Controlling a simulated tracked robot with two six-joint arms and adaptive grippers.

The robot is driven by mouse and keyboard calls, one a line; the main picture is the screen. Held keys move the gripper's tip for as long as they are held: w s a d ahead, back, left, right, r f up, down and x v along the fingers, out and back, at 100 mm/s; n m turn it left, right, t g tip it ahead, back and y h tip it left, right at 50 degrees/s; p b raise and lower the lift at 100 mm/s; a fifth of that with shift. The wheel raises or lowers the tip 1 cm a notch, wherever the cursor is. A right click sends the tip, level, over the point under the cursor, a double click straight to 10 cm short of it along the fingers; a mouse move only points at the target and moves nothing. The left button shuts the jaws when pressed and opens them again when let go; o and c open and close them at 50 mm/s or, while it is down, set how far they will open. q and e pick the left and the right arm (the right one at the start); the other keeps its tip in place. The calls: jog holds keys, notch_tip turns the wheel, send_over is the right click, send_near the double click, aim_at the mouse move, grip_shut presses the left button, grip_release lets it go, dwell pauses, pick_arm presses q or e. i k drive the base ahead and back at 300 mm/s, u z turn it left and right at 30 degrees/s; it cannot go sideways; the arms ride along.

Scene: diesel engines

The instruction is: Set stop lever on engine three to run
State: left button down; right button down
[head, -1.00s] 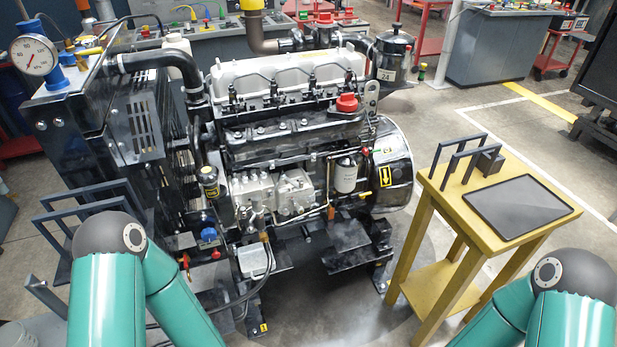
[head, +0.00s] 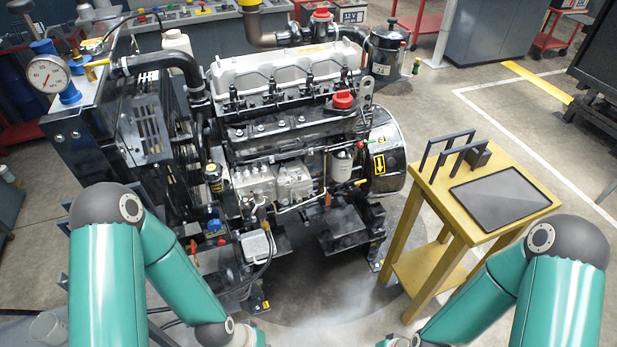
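A diesel engine (head: 285,120) with a pale valve cover stands in the middle of the head view; I cannot read a number marking it as engine three. The metal fuel injection pump (head: 275,186) is on its near side. A small yellow-tipped handle (head: 360,182) and a small red-tipped handle (head: 360,145) stick out near the flywheel end. I cannot tell which part is the stop lever or how it is set. Both my teal arms come in from the bottom, with wrist links at the lower edge. Neither gripper shows.
A yellow stand (head: 471,228) with a dark tray (head: 500,197) and dark upright frames is at the right of the engine. A radiator unit with a pressure gauge (head: 48,74) is at the left. Floor (head: 330,305) is clear between my arms. A grey cabinet (head: 490,32) stands behind.

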aim_at(283, 168)
jog(key=z, duration=2.35)
jog(key=i, duration=0.1)
jog(key=u, duration=3.6)
jog(key=k, duration=1.1)
jog(key=z, duration=0.4)
jog(key=i, duration=1.65)
jog(key=z, duration=0.1)
